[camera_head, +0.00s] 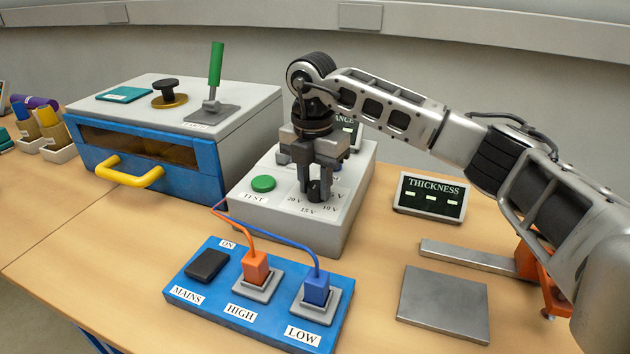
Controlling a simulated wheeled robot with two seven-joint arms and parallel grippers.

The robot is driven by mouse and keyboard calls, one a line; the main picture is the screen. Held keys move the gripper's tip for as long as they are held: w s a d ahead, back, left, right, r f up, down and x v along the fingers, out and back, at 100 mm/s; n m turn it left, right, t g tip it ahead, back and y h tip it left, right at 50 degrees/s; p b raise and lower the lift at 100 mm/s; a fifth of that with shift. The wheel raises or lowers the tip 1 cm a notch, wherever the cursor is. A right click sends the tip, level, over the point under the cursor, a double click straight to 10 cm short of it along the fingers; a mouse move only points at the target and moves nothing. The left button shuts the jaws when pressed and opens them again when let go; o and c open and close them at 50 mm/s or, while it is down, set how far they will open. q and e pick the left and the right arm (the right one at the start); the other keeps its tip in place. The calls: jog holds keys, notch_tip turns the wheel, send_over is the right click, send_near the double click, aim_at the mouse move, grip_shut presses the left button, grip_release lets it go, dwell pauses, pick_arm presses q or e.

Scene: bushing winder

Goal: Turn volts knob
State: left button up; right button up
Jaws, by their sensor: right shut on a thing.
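The volts knob (315,190) is a small dark knob on the sloped top of a grey test box (328,232). Labels 20 V, 15 V and 10 V are printed around it, and another label is partly covered. My right gripper (311,186) comes down from above with its fingers at the knob and is shut on it. The fingers hide part of the knob, so I cannot tell which way it points. A round green TEST button (263,184) is left of the knob. My left gripper is not in view.
A blue panel (203,307) in front carries a black mains switch (207,264), an orange plug (256,267) and a blue plug (316,288). A blue box with a yellow handle (130,171) stands left. A thickness display (431,196) and a metal plate (443,303) are right.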

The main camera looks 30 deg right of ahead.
aim_at(314, 184)
jog(key=shift+r, duration=0.1)
jog(key=o, duration=1)
jog(key=r, duration=1.6)
jog(key=shift+w+p, duration=0.2)
jog(key=shift+p, duration=0.1)
jog(key=shift+f, duration=0.15)
